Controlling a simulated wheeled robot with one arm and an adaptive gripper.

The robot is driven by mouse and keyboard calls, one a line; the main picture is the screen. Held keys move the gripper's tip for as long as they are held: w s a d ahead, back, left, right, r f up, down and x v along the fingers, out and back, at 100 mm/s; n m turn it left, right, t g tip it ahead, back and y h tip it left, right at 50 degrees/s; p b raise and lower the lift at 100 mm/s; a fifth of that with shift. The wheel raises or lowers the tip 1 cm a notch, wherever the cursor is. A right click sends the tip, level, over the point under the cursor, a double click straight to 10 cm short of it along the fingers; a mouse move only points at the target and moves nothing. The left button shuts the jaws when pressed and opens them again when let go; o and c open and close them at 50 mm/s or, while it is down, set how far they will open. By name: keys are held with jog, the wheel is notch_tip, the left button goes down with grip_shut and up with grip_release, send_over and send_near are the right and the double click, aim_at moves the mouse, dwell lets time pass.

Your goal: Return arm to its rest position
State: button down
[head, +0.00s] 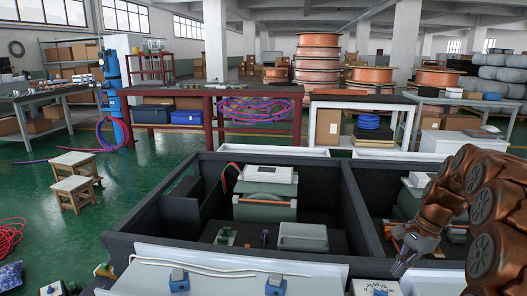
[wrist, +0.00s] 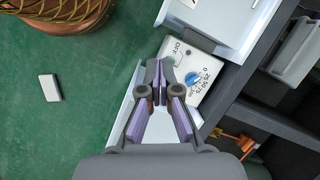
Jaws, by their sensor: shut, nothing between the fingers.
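My gripper (head: 404,262) is at the right side of the head view, at the end of my copper-coloured arm, pointing down near the front edge of the dark damper box (head: 345,208). In the wrist view my gripper (wrist: 160,64) has its purple-grey fingers closed together with nothing between them. Just beyond the fingertips is a white panel (wrist: 196,72) with a blue knob (wrist: 193,78) and printed numbers. The same panel (head: 376,288) shows at the bottom of the head view. I cannot tell the exact gap between fingertips and panel.
The left compartment holds a grey-green unit (head: 265,208) and a grey box (head: 302,237). Two blue knobs (head: 179,281) (head: 275,284) sit on the front panel. Stools (head: 75,190) stand at left on the open green floor. A small white block (wrist: 49,88) lies on the floor.

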jog(key=s+a+r+n+g+h+p, duration=0.1)
jog(key=s+a+r+n+h+p, duration=0.1)
jog(key=s+a+r+n+p, duration=0.9)
jog(key=s+a+r+p, duration=0.1)
jog(key=s+r+p, duration=0.2)
jog(key=s+a+r+n+h+p, duration=0.1)
jog(key=s+a+r+n+p, duration=0.1)
jog(key=s, duration=0.9)
jog(key=s+a+r+n+p, duration=0.1)
jog(key=s+a+r+p, duration=0.3)
jog(key=s+r, duration=0.3)
jog(key=shift+s+h+p, duration=0.2)
jog(key=shift+h+p, duration=0.2)
jog(key=shift+p, duration=0.4)
